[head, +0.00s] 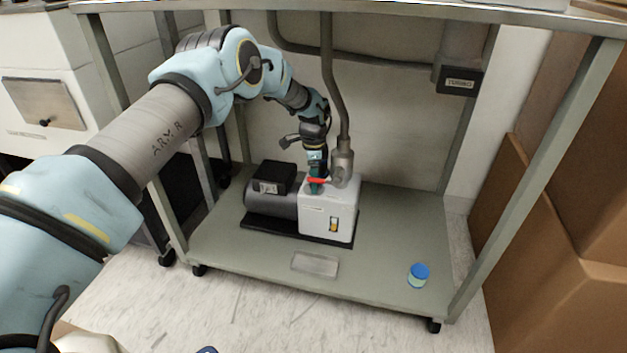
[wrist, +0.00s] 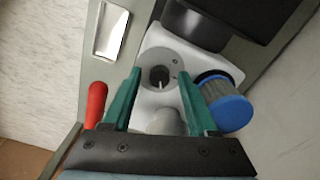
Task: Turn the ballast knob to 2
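The vacuum pump (head: 328,222) has a white body and a dark motor. It sits on the lower shelf of a metal cart. In the wrist view, the ballast knob (wrist: 159,77) is a dark round knob with a pale pointer mark on a grey disc on the white top. The number marks cannot be read. My gripper (wrist: 159,73) has two green fingers, open, with one tip on each side of the knob in the picture. Whether they touch it cannot be told. In the head view my gripper (head: 316,187) is down at the pump's top, hiding the knob.
A blue-lidded jar (head: 418,275) sits on the shelf (head: 375,270), whose front right is mostly clear.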

